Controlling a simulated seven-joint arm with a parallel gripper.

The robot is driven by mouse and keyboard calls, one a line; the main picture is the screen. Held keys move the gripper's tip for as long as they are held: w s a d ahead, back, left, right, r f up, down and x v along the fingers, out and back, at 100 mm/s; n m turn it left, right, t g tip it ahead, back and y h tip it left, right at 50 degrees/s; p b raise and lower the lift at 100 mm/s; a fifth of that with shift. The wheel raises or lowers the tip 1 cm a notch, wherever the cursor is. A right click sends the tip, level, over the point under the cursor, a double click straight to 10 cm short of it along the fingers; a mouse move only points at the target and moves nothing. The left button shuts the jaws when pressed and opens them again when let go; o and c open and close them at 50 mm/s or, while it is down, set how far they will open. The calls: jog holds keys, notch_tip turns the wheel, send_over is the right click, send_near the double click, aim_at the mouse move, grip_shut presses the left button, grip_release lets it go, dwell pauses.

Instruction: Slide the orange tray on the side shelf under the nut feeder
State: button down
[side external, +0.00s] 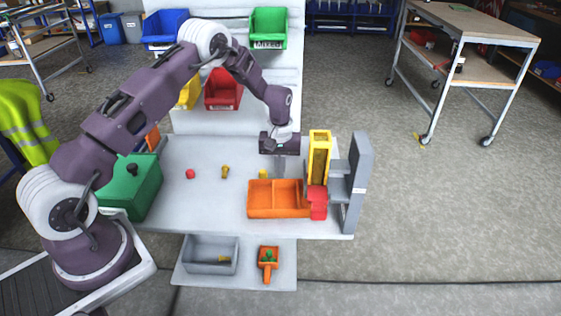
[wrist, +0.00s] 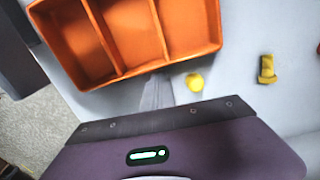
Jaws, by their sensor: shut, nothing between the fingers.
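An orange tray (side external: 275,213) with dividers lies on the grey table, its right end beside the red foot (side external: 318,205) of the yellow nut feeder (side external: 319,160). It fills the top of the wrist view (wrist: 138,30) and its compartments look empty. My gripper (side external: 280,174) is shut and empty, pointing down just behind the tray's far side. In the wrist view its fingertips (wrist: 158,90) are close to the tray wall; I cannot tell if they touch. A lower front shelf (side external: 236,284) holds a small orange handled scoop (side external: 268,264) with something green in it.
A yellow round piece (wrist: 195,82) lies beside the fingers. A brass-coloured bolt (side external: 225,172) and a red piece (side external: 190,174) lie further left. A grey stand (side external: 357,180) rises right of the feeder. A green box (side external: 130,188) stands left; a grey bin (side external: 210,267) is on the front shelf.

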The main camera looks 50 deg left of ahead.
jog(key=shift+s+d, duration=0.2)
jog(key=shift+d, duration=0.05)
jog(key=shift+s+d, duration=0.6)
jog(key=shift+s, duration=0.05)
jog(key=shift+w+a, duration=0.1)
